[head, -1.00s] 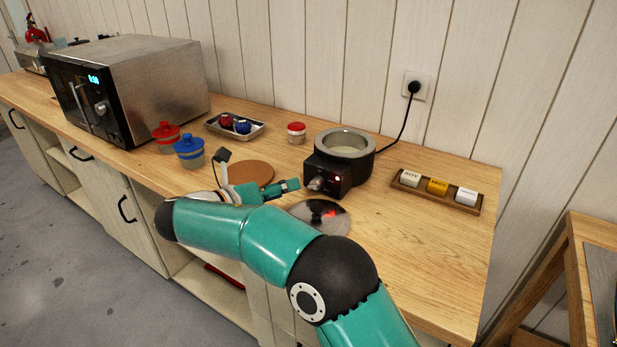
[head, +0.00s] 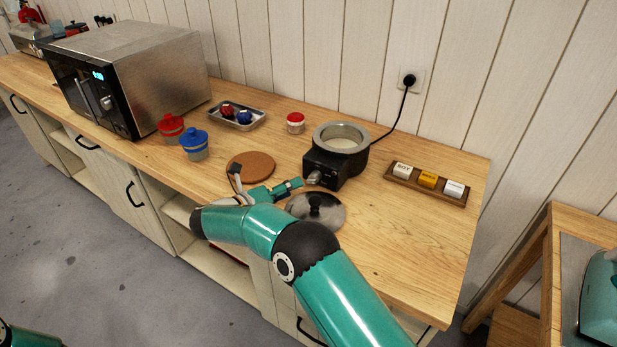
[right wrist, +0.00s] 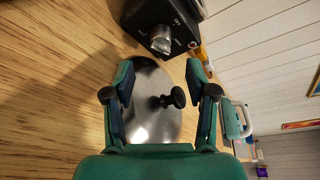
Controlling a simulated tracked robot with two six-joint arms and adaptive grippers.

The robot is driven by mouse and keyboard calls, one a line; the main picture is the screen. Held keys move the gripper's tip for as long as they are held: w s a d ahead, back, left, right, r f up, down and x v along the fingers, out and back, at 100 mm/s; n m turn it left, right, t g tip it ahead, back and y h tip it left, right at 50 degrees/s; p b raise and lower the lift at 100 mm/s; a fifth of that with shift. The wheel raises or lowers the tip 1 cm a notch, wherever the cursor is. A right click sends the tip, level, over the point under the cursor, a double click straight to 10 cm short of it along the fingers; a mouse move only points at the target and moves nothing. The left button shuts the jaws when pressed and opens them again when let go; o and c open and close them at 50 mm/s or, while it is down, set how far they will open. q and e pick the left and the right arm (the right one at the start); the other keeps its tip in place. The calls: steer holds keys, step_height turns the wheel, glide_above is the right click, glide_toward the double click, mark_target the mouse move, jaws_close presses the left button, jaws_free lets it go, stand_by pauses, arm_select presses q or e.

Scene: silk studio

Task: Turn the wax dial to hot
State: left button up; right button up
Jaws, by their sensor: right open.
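The wax heater (head: 338,160) is a black pot with a steel rim, and pale content shows inside it. Its wax dial (head: 314,178) is a silver knob on the front of the black control box. The dial also shows in the right wrist view (right wrist: 161,40), beyond my fingers. My right gripper (head: 297,184) is open and empty, just left of and apart from the dial. In the right wrist view my gripper (right wrist: 160,95) has its fingers spread, with the steel lid behind them. My left gripper is out of view.
The steel lid (head: 330,210) with a black knob lies in front of the heater. A round cork mat (head: 258,164), red jar (head: 171,128), blue jar (head: 195,145) and small tray (head: 256,122) are to the left. A wooden block holder (head: 399,181) is right. A microwave (head: 165,75) stands far left.

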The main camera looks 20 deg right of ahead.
mark_target(309, 181)
steer(key=p+x, duration=0.1)
steer(key=x, duration=0.6)
steer(key=shift+w+d, duration=0.1)
steer(key=shift+d, duration=0.05)
steer(key=shift+c, duration=0.3)
jaws_close()
